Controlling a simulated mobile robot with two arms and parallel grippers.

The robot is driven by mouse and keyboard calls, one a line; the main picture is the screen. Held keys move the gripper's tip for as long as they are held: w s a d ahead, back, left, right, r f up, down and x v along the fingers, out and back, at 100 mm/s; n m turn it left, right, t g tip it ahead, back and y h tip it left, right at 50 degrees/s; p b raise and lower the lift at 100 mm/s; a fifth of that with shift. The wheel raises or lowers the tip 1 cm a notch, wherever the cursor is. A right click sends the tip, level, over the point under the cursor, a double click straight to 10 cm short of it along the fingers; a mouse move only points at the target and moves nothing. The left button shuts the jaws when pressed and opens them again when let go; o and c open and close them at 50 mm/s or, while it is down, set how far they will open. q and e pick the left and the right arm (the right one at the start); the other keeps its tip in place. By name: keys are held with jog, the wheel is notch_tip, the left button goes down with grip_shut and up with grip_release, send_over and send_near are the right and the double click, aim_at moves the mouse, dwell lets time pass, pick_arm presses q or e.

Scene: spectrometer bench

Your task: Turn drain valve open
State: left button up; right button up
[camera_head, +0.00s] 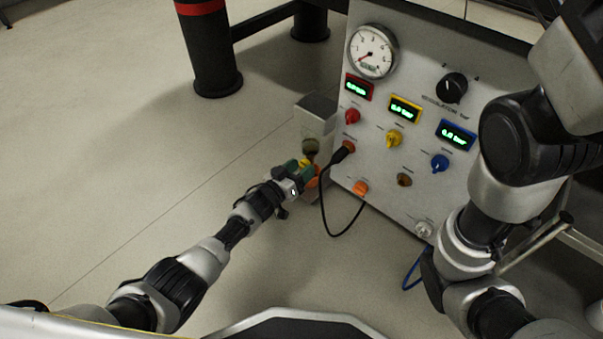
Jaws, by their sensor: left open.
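The grey panel (400,75) stands at the upper right of the head view. On its left side is a small grey housing (316,108) with a dark bowl (311,147) under it. Below the bowl, small yellow (305,163) and orange (313,181) parts show beside my left gripper (301,172). Which of them is the drain valve I cannot tell for sure. My left gripper is open and its fingertips are right at these parts. It partly hides them, and contact is unclear. My right arm is at the right; its gripper does not show.
The panel carries a round gauge (371,51), a black regulator knob (454,87), and red (352,116), yellow (394,138) and blue (440,162) knobs. A black cable (325,208) loops below the panel, close to my left gripper.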

pick_arm(q)
jog(key=shift+w+d, duration=0.25)
jog(key=shift+w, duration=0.1)
jog(key=shift+c, duration=0.3)
jog(key=c, duration=0.9)
jog(key=shift+m, duration=0.5)
jog(key=m+b, duration=0.1)
jog(key=m, duration=0.4)
jog(key=shift+a+m, duration=0.1)
jog(key=shift+m, duration=0.3)
jog(key=o, duration=1)
jog(key=shift+c, duration=0.2)
